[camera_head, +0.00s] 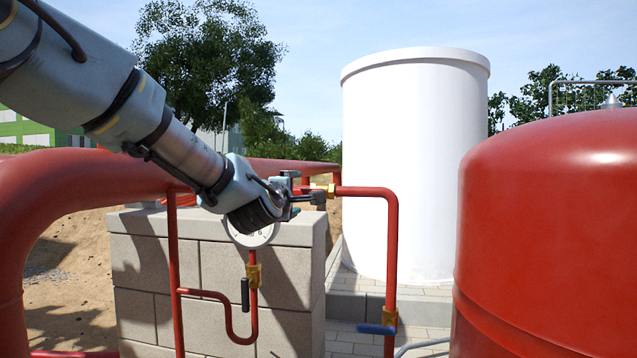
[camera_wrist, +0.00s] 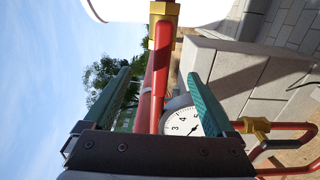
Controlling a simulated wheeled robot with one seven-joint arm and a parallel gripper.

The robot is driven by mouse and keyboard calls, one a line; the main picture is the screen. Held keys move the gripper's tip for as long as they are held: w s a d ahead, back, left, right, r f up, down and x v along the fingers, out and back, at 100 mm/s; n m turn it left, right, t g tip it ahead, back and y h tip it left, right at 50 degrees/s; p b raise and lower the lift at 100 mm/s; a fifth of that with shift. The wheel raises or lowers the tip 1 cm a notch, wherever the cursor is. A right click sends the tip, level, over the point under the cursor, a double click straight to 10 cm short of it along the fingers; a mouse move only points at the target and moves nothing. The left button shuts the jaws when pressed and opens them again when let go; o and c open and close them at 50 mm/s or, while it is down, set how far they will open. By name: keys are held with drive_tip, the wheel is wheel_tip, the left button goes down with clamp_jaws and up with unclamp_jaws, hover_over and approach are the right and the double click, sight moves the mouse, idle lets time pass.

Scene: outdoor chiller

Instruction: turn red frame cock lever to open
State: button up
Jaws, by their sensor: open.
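The red lever (camera_wrist: 162,72) shows in the wrist view, running down from a brass valve body (camera_wrist: 164,10). It lies between the two green fingers of my gripper (camera_wrist: 160,76), with a gap on each side. My gripper is open and holds nothing. In the head view my gripper (camera_head: 306,196) is beside the brass valve (camera_head: 327,190) on the upper red pipe. The lever is mostly hidden there by my gripper. Whether a finger touches the lever cannot be told.
A round pressure gauge (camera_wrist: 183,123) sits close to the fingers. Below are a black-handled valve (camera_head: 245,293) and a blue-handled valve (camera_head: 376,329). A block wall (camera_head: 150,255), a large red pipe (camera_head: 85,185), a red tank (camera_head: 555,230) and a white tank (camera_head: 415,160) stand around.

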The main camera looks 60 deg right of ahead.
drive_tip(key=shift+a, duration=0.1)
drive_tip(key=shift+s+a+f+b, duration=0.1)
drive_tip(key=shift+s+a+b, duration=0.05)
drive_tip(key=shift+a+b, duration=0.25)
drive_tip(key=b+v, duration=0.3)
drive_tip(key=v, duration=0.3)
drive_tip(key=shift+b, duration=0.3)
drive_tip(key=shift+a, duration=0.1)
drive_tip(key=v, duration=1)
drive_tip(key=shift+s+a, duration=0.15)
drive_tip(key=shift+a, duration=0.15)
